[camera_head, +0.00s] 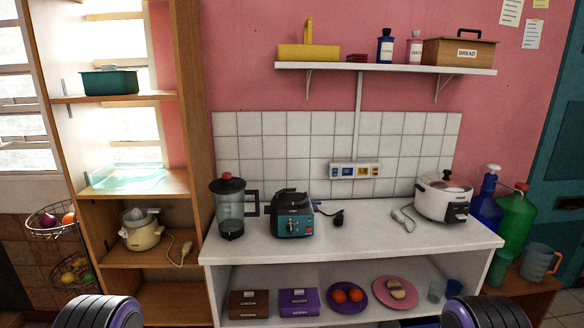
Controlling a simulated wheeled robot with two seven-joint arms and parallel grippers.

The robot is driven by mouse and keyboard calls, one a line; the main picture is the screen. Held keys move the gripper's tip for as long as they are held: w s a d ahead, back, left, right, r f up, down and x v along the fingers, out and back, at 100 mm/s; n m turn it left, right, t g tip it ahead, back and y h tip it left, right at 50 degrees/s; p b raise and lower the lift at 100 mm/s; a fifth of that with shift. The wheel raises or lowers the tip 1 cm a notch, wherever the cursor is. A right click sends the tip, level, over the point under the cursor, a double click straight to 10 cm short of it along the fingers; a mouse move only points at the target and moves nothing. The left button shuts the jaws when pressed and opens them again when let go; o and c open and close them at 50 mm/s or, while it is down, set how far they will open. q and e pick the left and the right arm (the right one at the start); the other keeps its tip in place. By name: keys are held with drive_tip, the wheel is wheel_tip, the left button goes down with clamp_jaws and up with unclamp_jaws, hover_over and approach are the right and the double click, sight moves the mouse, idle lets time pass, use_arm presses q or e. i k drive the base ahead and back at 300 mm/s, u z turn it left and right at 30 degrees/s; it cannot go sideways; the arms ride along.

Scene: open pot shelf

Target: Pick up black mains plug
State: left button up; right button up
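A black mains plug (339,217) lies on the white countertop (370,240), just right of the teal and black blender base (291,214). A short dark cord runs from the plug toward the blender base. Nothing covers the plug, and it lies apart from the tiled wall behind. Neither of my grippers is in view. Only dark rounded parts, likely of my own arms, show at the bottom left and bottom right edges.
A blender jug (231,208) stands left of the base. A white rice cooker (443,196) and its pale plug (404,219) are to the right. A socket panel (354,171) is on the tiles. The counter's front middle is clear. A shelf (385,68) hangs above.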

sight(338, 221)
drive_tip(key=z, duration=1.35)
drive_tip(key=i, duration=1.8)
drive_tip(key=u, duration=0.5)
